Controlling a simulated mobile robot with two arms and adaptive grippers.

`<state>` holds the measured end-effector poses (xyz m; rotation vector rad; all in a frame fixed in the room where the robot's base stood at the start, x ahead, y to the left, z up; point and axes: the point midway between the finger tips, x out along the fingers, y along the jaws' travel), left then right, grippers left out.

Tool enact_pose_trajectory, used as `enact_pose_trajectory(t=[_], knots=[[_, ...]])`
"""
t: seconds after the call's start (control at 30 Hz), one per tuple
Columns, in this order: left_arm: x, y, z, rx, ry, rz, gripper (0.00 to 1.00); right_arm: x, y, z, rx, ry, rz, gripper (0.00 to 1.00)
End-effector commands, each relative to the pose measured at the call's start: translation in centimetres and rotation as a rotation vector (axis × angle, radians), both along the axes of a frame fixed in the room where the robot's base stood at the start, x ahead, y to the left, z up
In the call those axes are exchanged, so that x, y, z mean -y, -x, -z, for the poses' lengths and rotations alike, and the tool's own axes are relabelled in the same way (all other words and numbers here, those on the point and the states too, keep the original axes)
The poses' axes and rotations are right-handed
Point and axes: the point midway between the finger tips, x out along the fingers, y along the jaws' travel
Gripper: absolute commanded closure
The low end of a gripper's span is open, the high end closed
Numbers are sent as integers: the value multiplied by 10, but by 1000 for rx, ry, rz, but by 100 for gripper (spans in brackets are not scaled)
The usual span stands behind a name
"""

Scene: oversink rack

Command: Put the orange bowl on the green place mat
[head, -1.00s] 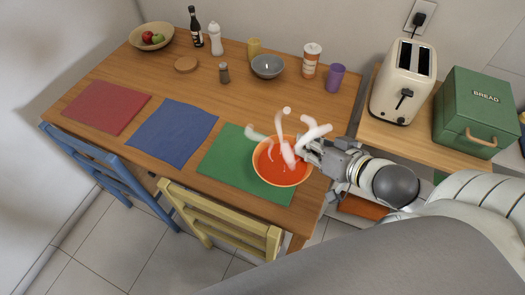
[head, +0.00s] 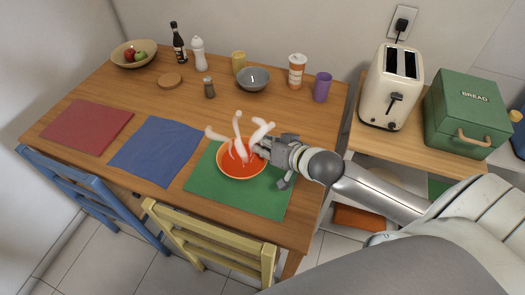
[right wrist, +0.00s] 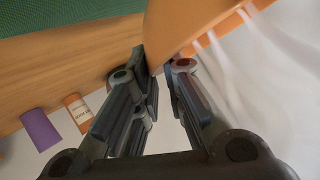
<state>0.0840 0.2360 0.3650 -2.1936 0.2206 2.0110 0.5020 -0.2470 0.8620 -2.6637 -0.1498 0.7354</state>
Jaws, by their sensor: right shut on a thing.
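The orange bowl (head: 231,172), holding red contents with pale wisps rising, is over the green place mat (head: 260,201), towards its back left part. Whether its base touches the mat is not clear. My right gripper (head: 262,149) comes from the right and is shut on the bowl's right rim. In the right wrist view the orange wall of the bowl (right wrist: 185,22) sits at the fingertips (right wrist: 160,72), and a strip of the green mat (right wrist: 60,9) shows top left. My left gripper is not in view.
A blue mat (head: 155,150) and a red mat (head: 88,127) lie to the left. A grey bowl (head: 253,80), an orange-white cup (head: 297,72) and a purple cup (head: 322,87) stand behind. A yellow chair (head: 208,240) is at the front edge.

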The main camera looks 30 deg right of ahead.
Motion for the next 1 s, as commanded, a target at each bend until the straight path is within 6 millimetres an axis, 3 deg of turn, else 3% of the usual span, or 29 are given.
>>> enact_pose_trajectory(t=[0.3, 0.67, 0.7, 0.83, 1.0], knots=[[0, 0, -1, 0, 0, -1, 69, -2, -6, 34, 3, -2, -1, 100], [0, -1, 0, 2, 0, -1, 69, -2, -6, 38, 3, -2, -1, 100], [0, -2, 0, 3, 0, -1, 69, -1, -5, 39, -1, 1, -1, 87], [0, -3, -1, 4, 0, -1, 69, -1, -5, 39, -2, 1, -1, 70], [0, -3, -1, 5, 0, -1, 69, -1, -5, 39, -1, 1, -1, 68]])
